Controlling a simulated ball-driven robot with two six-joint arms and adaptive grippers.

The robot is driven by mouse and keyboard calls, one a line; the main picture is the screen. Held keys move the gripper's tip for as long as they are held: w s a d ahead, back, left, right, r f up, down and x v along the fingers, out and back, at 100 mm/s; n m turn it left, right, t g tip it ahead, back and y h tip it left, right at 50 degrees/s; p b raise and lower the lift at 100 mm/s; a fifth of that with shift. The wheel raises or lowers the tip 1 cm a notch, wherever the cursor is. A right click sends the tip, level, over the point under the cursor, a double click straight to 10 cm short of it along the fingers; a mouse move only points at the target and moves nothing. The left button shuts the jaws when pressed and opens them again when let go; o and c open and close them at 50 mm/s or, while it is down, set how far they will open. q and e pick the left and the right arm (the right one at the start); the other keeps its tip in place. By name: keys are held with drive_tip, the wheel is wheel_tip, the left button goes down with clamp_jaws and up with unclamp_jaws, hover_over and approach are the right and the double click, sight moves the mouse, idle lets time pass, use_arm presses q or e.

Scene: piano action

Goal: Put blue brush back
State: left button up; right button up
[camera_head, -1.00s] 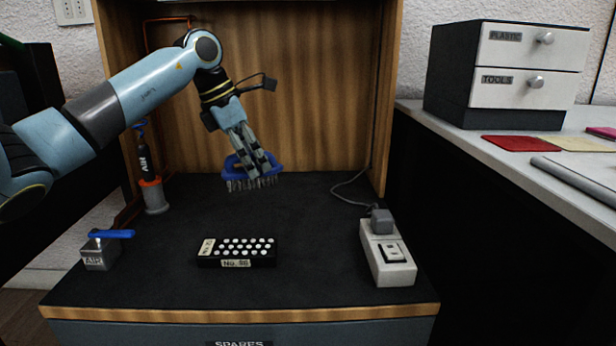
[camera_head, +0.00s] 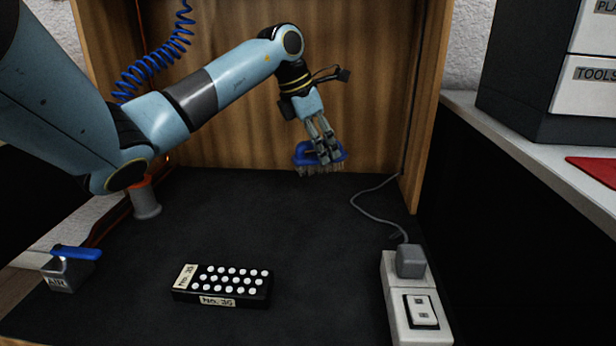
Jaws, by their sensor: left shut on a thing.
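The blue brush (camera_head: 301,155) has a blue looped body with pale bristles pointing down. My left gripper (camera_head: 326,155) is shut on it and holds it above the back of the black bench top, in front of the wooden back panel. The gripper's fingers hide part of the brush's middle. My right gripper is not in view.
A black block with white dots, labelled No. 36 (camera_head: 222,285), lies on the bench top (camera_head: 300,225). A blue-handled air valve (camera_head: 72,268) is at left, a grey holder (camera_head: 146,203) behind it. A power strip (camera_head: 415,305) with a cable is at right. The middle is clear.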

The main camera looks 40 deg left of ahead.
use_arm(q)
drive_tip(key=a, duration=0.1)
drive_tip(key=a+f, duration=0.1)
drive_tip(key=a+f+b, duration=0.1)
drive_tip(key=a, duration=0.1)
drive_tip(key=shift+s+f, duration=0.2)
drive_tip(key=shift+f, duration=0.05)
wheel_tip(320, 180, down, 3)
drive_tip(key=shift+f+b, duration=0.2)
drive_tip(key=shift+b, duration=0.5)
drive_tip(key=shift+f, duration=0.35)
drive_tip(key=shift+r, duration=0.15)
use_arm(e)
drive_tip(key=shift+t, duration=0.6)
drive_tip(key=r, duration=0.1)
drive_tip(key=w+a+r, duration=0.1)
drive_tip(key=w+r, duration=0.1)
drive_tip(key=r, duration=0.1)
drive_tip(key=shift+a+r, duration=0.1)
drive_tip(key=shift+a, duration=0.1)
use_arm(q)
drive_tip(key=o, duration=0.7)
drive_tip(key=shift+f, duration=0.2)
drive_tip(key=shift+c, duration=0.2)
drive_tip(key=o, duration=0.5)
drive_tip(key=shift+c, duration=0.2)
